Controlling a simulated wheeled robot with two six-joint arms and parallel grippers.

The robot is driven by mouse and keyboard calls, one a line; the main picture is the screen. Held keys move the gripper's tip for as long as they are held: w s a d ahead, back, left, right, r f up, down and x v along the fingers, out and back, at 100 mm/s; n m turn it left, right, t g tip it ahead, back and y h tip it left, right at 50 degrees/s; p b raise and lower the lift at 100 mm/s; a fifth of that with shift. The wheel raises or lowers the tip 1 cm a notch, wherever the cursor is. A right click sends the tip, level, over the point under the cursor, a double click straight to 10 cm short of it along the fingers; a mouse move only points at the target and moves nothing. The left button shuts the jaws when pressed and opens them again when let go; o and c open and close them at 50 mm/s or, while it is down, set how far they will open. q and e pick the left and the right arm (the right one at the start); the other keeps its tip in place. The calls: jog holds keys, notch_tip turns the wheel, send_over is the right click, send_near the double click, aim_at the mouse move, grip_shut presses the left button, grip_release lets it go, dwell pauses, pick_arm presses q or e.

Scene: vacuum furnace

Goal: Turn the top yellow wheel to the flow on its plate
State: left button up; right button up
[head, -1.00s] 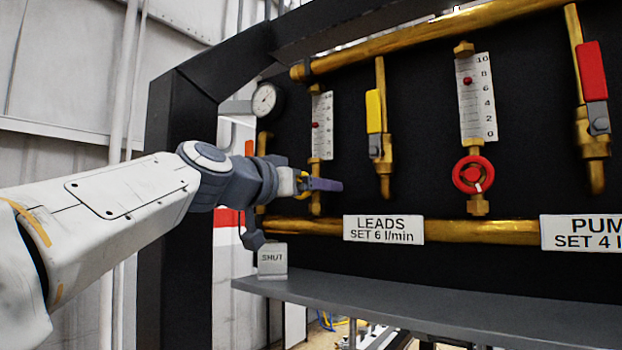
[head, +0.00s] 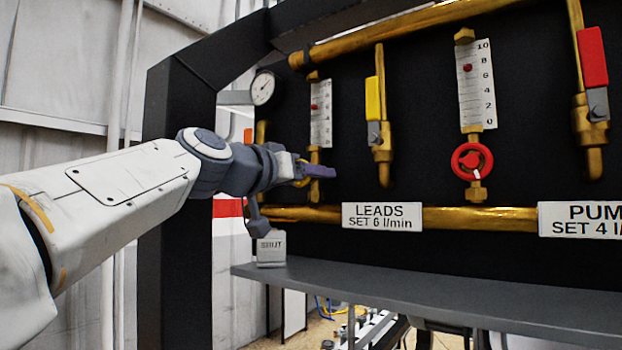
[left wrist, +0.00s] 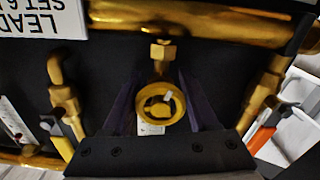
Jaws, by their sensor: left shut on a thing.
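The yellow wheel (left wrist: 159,106) shows in the left wrist view as a round handwheel with a white mark at its upper right. My left gripper (left wrist: 160,112) is shut on it, a dark finger on either side. In the head view the left gripper (head: 318,172) mostly hides the wheel, below the left flow tube (head: 320,118). A red float sits in the tube somewhat above mid-scale; its figures are too small to read surely. The plate (head: 382,216) reads LEADS SET 6 l/min. It shows upside down in the left wrist view (left wrist: 42,17). My right gripper is not in view.
A yellow-handled valve (head: 376,105) stands just right of the tube. Farther right are a red wheel (head: 472,161) and a red-handled valve (head: 594,70). A grey shelf (head: 430,290) runs below. A SHUT block (head: 271,248) stands under my left wrist.

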pick_arm(q)
jog(key=shift+n, duration=2.1)
jog(key=o, duration=1.4)
jog(key=shift+c, duration=0.2)
jog(key=shift+s, duration=0.1)
jog(key=b+v, duration=0.5)
jog(key=v, duration=0.5)
jog(key=shift+s+b, duration=0.15)
jog(key=shift+b, duration=0.2)
